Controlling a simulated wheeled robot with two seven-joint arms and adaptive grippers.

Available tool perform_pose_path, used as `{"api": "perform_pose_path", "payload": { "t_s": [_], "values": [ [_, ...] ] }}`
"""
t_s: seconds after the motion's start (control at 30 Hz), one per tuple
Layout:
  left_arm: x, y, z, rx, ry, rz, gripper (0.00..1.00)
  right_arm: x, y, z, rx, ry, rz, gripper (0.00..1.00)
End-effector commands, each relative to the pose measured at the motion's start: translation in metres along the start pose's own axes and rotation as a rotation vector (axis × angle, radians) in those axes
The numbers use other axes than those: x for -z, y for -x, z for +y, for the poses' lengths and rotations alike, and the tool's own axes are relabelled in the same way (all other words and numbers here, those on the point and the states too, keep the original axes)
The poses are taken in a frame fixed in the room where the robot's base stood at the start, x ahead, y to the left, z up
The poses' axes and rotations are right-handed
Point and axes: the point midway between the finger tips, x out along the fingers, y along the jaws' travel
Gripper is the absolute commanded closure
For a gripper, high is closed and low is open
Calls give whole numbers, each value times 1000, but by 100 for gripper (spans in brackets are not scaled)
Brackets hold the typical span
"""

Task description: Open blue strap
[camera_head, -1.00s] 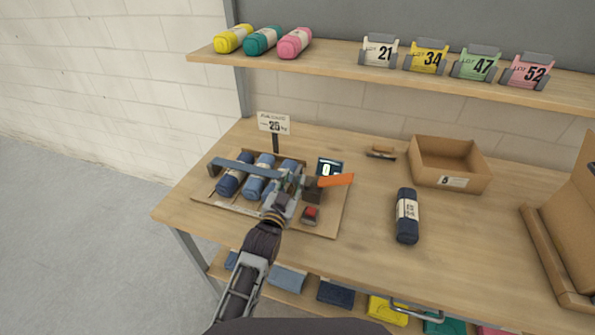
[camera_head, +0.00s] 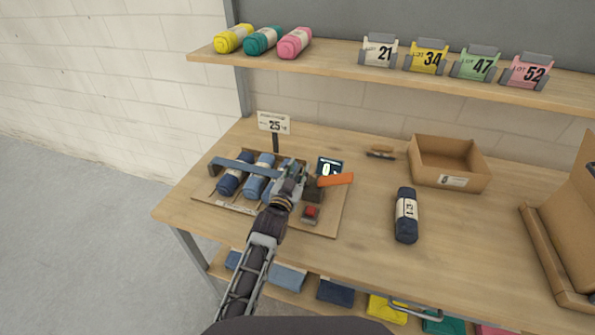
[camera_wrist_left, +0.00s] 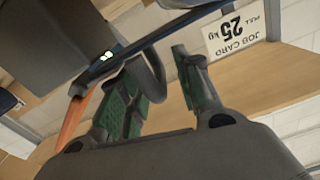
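The blue strap (camera_head: 243,168) runs across several blue rolls (camera_head: 258,184) on a wooden board (camera_head: 328,224). Its right part is hidden behind my left gripper (camera_head: 292,174) in the head view. An orange lever (camera_head: 337,180) sticks out at the strap's right end. In the left wrist view, my left gripper (camera_wrist_left: 162,92) is open, with its green-padded fingers apart. The blue strap (camera_wrist_left: 165,34) passes just beyond the fingertips, and a grey curved piece (camera_wrist_left: 152,72) shows between the fingers. I cannot tell whether they touch. My right gripper is not in view.
A job card sign (camera_head: 274,122) stands behind the board and a small display (camera_head: 330,168) beside the lever. A red button (camera_head: 311,212) sits at the board's front right.

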Motion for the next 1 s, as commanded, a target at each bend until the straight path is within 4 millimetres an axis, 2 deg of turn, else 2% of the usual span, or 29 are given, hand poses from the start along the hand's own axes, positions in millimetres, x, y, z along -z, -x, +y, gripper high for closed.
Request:
{"api": "perform_pose_path", "payload": {
  "t_s": [0.07,0.3,0.33,0.77,1.0],
  "values": [
    [0,0,0,0,0,0,68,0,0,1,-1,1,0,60],
    [0,0,0,0,0,0,98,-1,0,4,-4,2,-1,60],
    [0,0,0,0,0,0,100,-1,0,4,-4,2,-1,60],
    [1,-1,0,0,0,0,100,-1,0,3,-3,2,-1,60],
    [6,-8,-5,0,15,1,100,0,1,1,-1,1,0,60]
  ]
}}
